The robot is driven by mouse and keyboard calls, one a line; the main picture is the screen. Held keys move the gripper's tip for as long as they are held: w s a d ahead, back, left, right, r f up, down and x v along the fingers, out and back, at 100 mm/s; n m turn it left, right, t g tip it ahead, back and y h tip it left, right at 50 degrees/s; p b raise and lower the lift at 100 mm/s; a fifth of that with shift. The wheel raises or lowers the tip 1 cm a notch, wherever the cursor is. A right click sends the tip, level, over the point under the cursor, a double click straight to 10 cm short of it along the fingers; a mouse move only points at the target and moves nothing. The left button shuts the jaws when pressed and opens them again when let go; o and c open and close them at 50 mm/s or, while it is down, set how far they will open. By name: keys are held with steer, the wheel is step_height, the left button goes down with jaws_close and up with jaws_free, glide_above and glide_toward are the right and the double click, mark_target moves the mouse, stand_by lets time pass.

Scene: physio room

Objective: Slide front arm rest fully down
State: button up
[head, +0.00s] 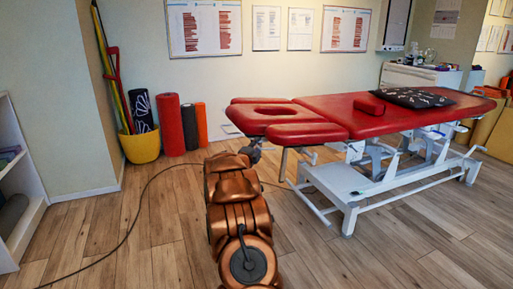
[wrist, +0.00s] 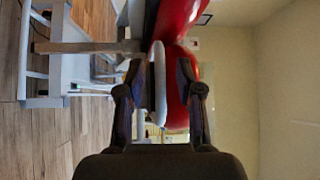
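The red massage table (head: 360,117) stands at the right in the head view. Its front arm rest (head: 307,133) is a red pad on the near side of the head section, which has a face hole. In the head view the rest sits slightly below the main top. My gripper (head: 252,150) is at the left end of this rest. In the wrist view, my gripper (wrist: 160,72) has its fingers apart, one on each side of the pad's white-edged end (wrist: 160,85). I cannot tell whether either finger touches it. The rest's support is largely hidden.
The table's white frame (head: 347,190) stands on the wooden floor right of my arm. A red bolster and a dark patterned cushion (head: 412,97) lie on top. Rolled mats (head: 170,124) and a yellow bucket (head: 140,146) stand by the wall. A cable (head: 137,215) crosses the floor.

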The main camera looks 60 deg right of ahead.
jaws_close()
stand_by(0.7)
